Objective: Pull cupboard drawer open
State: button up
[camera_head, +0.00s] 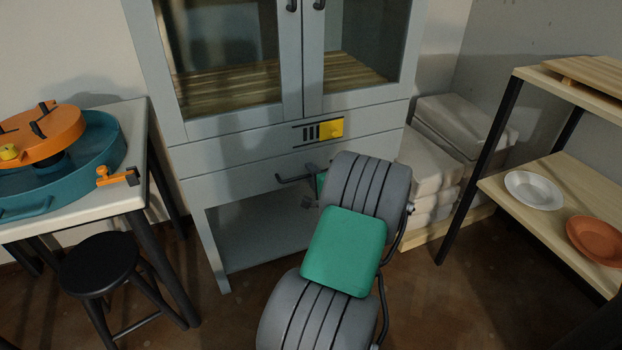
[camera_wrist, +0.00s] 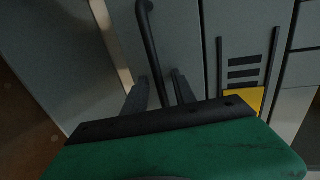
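The grey cupboard (camera_head: 193,163) has glass doors above and a plain drawer (camera_head: 232,178) below a labelled panel. The drawer front looks flush with the cupboard; I see no clear gap. Its black bar handle (camera_head: 291,179) sticks out, with its right part hidden behind my arm. In the wrist view the handle (camera_wrist: 151,42) runs down towards my gripper (camera_wrist: 160,92). The two dark fingers stand apart, one on each side of the handle's end, with gaps visible. Whether either finger touches it I cannot tell.
Below the drawer is an open compartment (camera_head: 262,235). A black stool (camera_head: 98,264) and a table (camera_head: 136,130) with a teal wheel basin stand left. Wrapped stacks (camera_head: 430,165) and a wooden shelf (camera_head: 515,205) with bowls stand right. Floor before the cupboard's left side is clear.

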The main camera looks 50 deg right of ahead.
jog(key=shift+w, duration=0.1)
grip_shut()
dwell(1.4)
